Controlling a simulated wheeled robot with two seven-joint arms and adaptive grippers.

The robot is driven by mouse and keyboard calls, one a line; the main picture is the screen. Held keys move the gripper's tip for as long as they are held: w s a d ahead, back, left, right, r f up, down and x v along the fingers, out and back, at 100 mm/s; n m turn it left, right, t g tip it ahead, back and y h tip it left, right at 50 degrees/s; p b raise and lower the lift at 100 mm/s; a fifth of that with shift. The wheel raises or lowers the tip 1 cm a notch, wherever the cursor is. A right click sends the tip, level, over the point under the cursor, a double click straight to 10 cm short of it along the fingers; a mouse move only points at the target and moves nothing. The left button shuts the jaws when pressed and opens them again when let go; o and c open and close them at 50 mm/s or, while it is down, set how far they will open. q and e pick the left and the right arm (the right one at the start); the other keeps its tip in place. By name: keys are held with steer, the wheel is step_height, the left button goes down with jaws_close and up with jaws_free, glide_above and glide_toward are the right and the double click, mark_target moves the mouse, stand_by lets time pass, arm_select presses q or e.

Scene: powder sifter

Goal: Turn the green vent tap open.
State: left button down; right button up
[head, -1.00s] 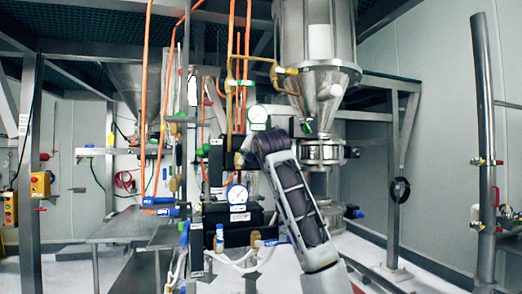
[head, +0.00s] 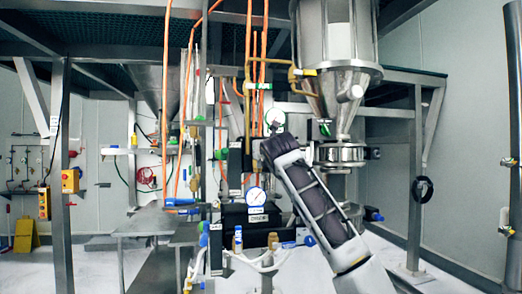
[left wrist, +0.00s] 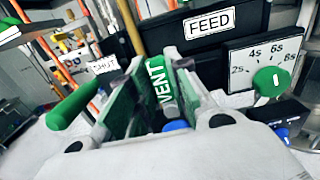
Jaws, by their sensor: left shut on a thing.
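In the left wrist view, the green vent tap (left wrist: 160,86) shows as a green piece with white letters VENT. It sits between the two fingers of my left gripper (left wrist: 162,98), which is shut on it. The fingers hide part of the tap, so I cannot tell how far it is turned. In the head view, one dark and grey arm of mine reaches up from the lower right to the pipework. Its hand and the tap are not clear there. My right gripper is not seen.
In the left wrist view, a FEED label (left wrist: 209,22) is above, a timer dial with a green knob (left wrist: 272,82) is to the right, and a green handle (left wrist: 72,106) is to the left.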

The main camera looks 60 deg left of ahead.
arm_select(q)
steer(key=shift+f, duration=0.2)
steer(key=c, duration=1.3)
jaws_free()
steer(key=shift+r, duration=0.15)
steer(key=shift+d, duration=0.1)
steer(key=shift+v, duration=5.85)
